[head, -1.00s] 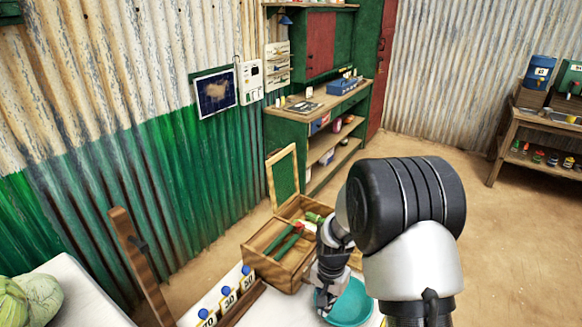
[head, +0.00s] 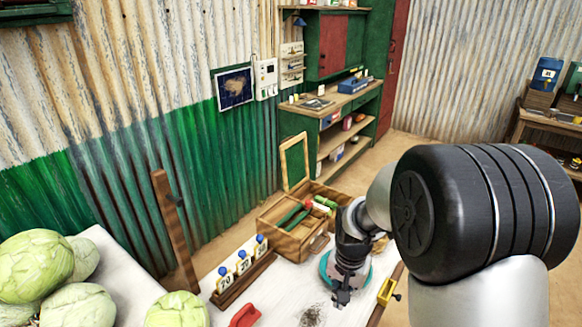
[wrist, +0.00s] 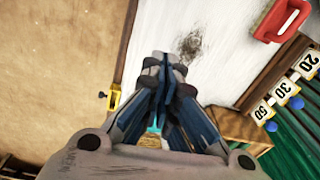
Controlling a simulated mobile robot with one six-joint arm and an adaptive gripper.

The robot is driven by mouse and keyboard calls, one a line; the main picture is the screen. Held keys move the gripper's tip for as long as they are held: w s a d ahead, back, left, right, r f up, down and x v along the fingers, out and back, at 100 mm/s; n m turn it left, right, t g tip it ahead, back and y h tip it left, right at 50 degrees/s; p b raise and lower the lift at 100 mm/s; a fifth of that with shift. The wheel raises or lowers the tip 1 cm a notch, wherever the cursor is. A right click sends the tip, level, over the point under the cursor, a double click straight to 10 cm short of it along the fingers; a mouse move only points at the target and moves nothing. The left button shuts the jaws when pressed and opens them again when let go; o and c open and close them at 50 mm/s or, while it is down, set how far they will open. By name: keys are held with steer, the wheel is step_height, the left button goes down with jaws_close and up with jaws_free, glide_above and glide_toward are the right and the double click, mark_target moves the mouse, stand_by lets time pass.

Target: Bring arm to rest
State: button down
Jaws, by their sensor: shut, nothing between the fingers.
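My gripper (head: 341,298) hangs from my arm above the white tabletop (head: 290,285), in front of a teal bowl (head: 326,266) that it partly hides. In the wrist view my gripper (wrist: 160,62) has its fingers together with nothing between them. The white tabletop with a dark smudge also shows past the fingertips (wrist: 150,25).
A wooden crate (head: 268,224) holding green and red items stands at the table's back. A rack with number cards (head: 245,280), a red handled object (head: 245,316) and cabbages (head: 35,265) are to the left. A yellow fitting (head: 387,291) is at the right edge.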

steer(key=s+d+r+n+t, duration=0.1)
steer(key=s+r+n+t, duration=0.25)
steer(key=s+r, duration=1.3)
steer(key=s+r+n, duration=0.2)
steer(key=s+r, duration=0.1)
steer(key=s, duration=0.4)
steer(key=shift+s+d, duration=0.25)
steer(key=shift+d, duration=0.1)
